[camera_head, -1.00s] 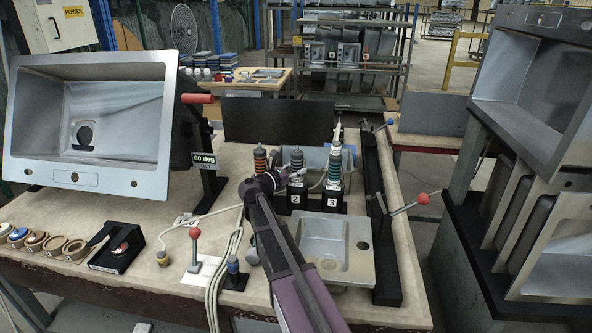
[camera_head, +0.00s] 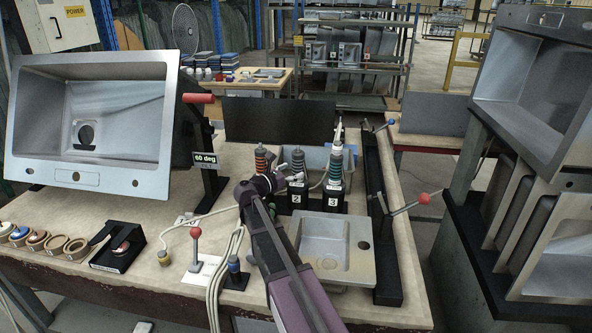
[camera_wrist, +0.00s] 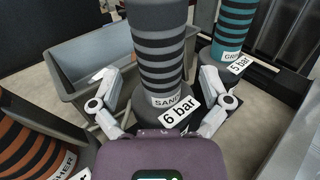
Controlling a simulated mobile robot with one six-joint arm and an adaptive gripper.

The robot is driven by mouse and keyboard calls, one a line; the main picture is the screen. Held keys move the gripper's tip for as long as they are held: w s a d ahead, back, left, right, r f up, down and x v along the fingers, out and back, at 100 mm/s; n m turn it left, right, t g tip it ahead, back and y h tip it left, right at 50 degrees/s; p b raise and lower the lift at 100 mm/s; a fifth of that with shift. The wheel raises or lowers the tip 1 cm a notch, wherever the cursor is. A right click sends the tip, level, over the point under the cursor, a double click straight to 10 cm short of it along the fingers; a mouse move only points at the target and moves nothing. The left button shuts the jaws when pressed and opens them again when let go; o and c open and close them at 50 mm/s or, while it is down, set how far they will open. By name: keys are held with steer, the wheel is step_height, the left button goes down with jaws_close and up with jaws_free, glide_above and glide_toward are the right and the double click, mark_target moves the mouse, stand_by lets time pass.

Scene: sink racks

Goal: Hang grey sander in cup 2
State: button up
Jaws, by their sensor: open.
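The grey sander (camera_head: 298,158) is a dark grey ribbed tool standing upright at the black cup marked 2 (camera_head: 297,201). In the wrist view the sander (camera_wrist: 163,45) fills the middle, with a "SAND" label and a "6 bar" tag. My gripper (camera_wrist: 156,82) is open, with one finger on each side of the sander's lower part. I cannot tell whether either finger touches it. In the head view my gripper (camera_head: 268,186) is at the left of cup 2, partly hidden by my arm. The sander's lower end is hidden.
An orange ribbed tool (camera_head: 261,158) stands left of the sander, and a teal one (camera_head: 335,166) stands right at cup 3 (camera_head: 333,202). A grey bin (camera_wrist: 62,88) lies behind. A small sink (camera_head: 325,240) is in front. Cables (camera_head: 222,265) run at the left.

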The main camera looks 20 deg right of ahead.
steer(key=v, duration=1)
steer(key=shift+r, duration=0.1)
stand_by(0.8)
